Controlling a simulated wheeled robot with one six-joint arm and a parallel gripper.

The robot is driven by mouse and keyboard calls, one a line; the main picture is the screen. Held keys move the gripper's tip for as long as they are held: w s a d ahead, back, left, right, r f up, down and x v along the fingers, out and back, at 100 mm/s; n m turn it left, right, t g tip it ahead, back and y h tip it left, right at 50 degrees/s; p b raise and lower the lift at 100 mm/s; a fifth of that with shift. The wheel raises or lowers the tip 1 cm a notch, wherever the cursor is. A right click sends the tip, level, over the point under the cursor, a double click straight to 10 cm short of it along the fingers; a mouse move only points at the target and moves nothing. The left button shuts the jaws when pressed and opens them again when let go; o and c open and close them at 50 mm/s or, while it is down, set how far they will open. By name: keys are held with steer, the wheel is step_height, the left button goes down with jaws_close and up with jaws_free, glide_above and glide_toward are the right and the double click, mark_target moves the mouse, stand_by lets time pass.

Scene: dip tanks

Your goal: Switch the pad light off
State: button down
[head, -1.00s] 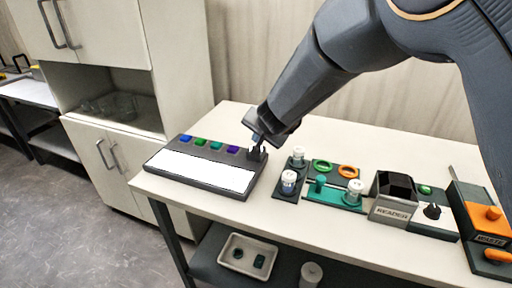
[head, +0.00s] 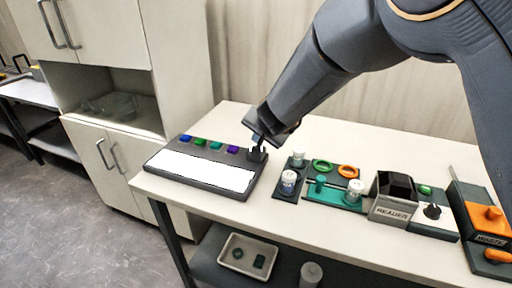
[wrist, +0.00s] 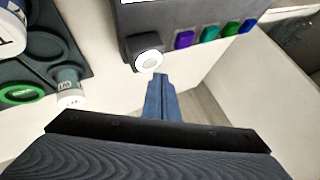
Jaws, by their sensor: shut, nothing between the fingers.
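The pad (head: 192,184) is a dark flat box at the left end of the table, with a bright white lit panel (head: 205,171). A black switch block (head: 257,155) stands at its back right corner; in the wrist view it shows a white round face (wrist: 150,60). My gripper (head: 259,141) is shut and empty, pointing down right at this switch. In the wrist view its fingertips (wrist: 159,78) are just beside the white face; I cannot tell whether they touch it.
Blue, green, teal and purple buttons (head: 232,149) line the pad's back edge. To the right stand white-capped vials (head: 288,182), green and orange rings (head: 347,171), a reader box (head: 392,207) and an orange-topped waste box (head: 487,218). A tray (head: 232,268) sits on the shelf below.

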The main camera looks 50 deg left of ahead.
steer(key=shift+f, duration=0.15)
steer(key=shift+f+b, duration=0.25)
steer(key=shift+b, duration=0.2)
steer(key=shift+f+b, duration=0.45)
stand_by(0.9)
steer(key=shift+r+p, duration=0.8)
steer(key=shift+p, duration=0.05)
step_height(320, 180, up, 5)
steer(key=p, duration=0.5)
steer(key=shift+r, duration=0.1)
stand_by(0.4)
